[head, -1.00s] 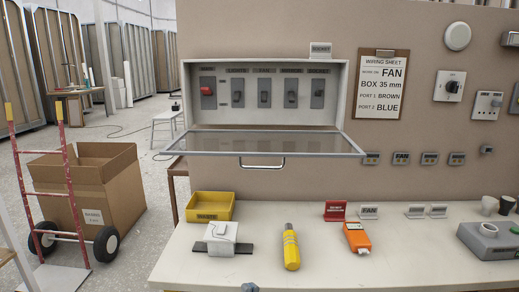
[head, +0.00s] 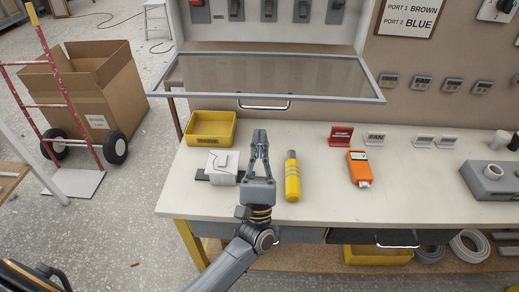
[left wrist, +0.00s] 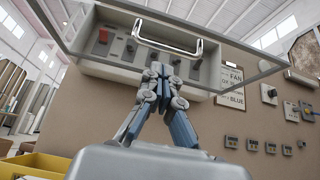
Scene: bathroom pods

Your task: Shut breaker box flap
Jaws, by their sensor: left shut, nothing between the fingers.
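The breaker box (head: 285,27) is on the wall at the top of the head view, with a row of switches inside. Its clear, grey-framed flap (head: 265,78) is hinged at the bottom and stands open, sticking out over the bench. The flap's bar handle (head: 265,107) is at its front edge; the handle also shows in the left wrist view (left wrist: 166,46). My left gripper (head: 259,134) is shut and empty, pointing up just below the handle, apart from it in the head view. In the left wrist view its fingertips (left wrist: 161,70) appear just under the handle. My right gripper is not in view.
On the white bench (head: 430,205) stand a yellow bin (head: 210,128), a white block (head: 222,166), a yellow cylindrical tool (head: 292,178) and an orange device (head: 360,168). A grey unit (head: 490,180) is at the right. A cardboard box and red hand truck stand left.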

